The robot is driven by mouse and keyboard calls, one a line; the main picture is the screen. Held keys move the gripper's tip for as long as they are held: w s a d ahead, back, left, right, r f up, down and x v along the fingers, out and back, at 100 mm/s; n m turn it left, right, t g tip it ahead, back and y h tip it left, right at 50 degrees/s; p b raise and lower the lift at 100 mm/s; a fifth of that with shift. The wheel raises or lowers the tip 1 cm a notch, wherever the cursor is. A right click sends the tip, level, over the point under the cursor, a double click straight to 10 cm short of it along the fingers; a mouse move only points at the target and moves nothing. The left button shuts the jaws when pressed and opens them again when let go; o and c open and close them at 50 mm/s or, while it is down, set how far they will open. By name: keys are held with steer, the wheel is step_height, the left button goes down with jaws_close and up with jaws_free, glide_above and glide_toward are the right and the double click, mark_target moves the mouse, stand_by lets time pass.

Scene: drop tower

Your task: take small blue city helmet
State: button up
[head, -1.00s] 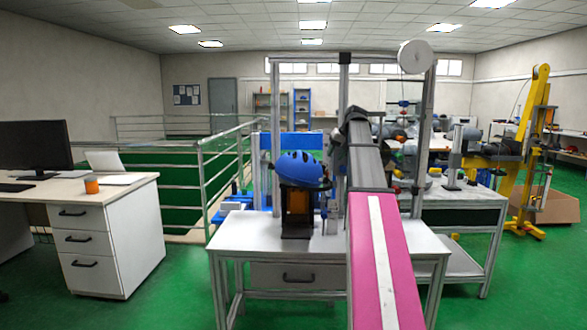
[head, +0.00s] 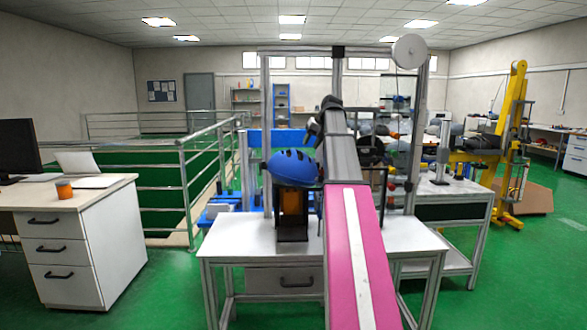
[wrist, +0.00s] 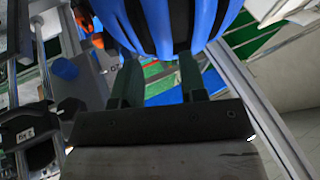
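The blue helmet (head: 291,167) has dark vents and rests on a black stand (head: 293,215) with an orange part, on the white table. In the wrist view the helmet (wrist: 168,22) fills the top middle, just beyond my fingertips. My gripper (wrist: 159,72) has its two dark green fingers apart, pointing at the helmet's lower edge; I cannot tell whether they touch it. In the head view my gripper (head: 315,132) is at the end of my arm, just right of and above the helmet, mostly seen from behind.
The white table (head: 231,238) sits under a metal frame (head: 417,150) with a round white disc (head: 410,51) at its top right. A desk (head: 104,230) stands at left beside railings. A yellow lift (head: 511,130) is at right. Green floor is open on both sides.

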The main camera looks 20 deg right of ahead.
steer(key=x, duration=0.5)
steer(key=shift+a+r, duration=0.1)
steer(key=shift+r, duration=0.05)
jaws_close()
steer(key=shift+r, duration=0.15)
